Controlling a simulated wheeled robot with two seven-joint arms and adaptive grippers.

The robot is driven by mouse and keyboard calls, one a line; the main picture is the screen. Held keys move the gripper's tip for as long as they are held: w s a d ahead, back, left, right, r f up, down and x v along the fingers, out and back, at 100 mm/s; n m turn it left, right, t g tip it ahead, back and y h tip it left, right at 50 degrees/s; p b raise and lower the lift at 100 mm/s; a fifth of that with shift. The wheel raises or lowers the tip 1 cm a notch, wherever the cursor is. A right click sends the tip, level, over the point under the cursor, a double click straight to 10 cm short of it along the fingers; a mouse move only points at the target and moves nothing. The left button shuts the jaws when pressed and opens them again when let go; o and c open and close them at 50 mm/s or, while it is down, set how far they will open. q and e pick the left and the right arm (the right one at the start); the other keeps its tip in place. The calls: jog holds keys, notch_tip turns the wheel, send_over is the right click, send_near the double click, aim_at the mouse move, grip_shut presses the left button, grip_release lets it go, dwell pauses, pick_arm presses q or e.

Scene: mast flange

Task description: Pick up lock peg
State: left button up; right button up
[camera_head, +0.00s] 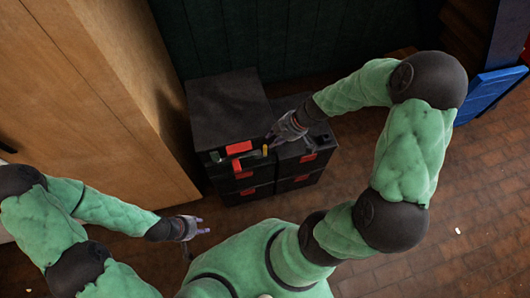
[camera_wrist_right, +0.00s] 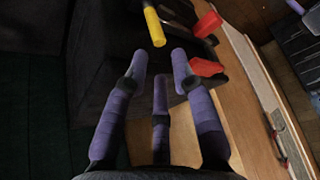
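A yellow peg (camera_head: 265,150), which looks like the lock peg, stands out at the front of the black drawer unit (camera_head: 228,98). It shows in the right wrist view as a yellow rod (camera_wrist_right: 154,27) beyond the fingertips. My right gripper (camera_head: 272,142) is right beside the peg, above the unit's front. In the right wrist view its purple fingers (camera_wrist_right: 160,62) are spread, with nothing between them; the peg appears apart from them. My left gripper (camera_head: 201,225) is low in front of the unit, fingers apart and empty.
Red pieces (camera_head: 239,146) are on the unit's front; red parts (camera_wrist_right: 206,67) also show beside my right fingers in the wrist view. A tall wooden cabinet (camera_head: 130,80) stands left of the unit. A blue container (camera_head: 488,95) is at right. The brick floor (camera_head: 470,200) is mostly clear.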

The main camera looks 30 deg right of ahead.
aim_at(265, 146)
jog(key=b+x, duration=0.2)
jog(key=x, duration=0.3)
jog(key=shift+f, duration=0.1)
grip_shut()
jog(key=shift+r, duration=0.2)
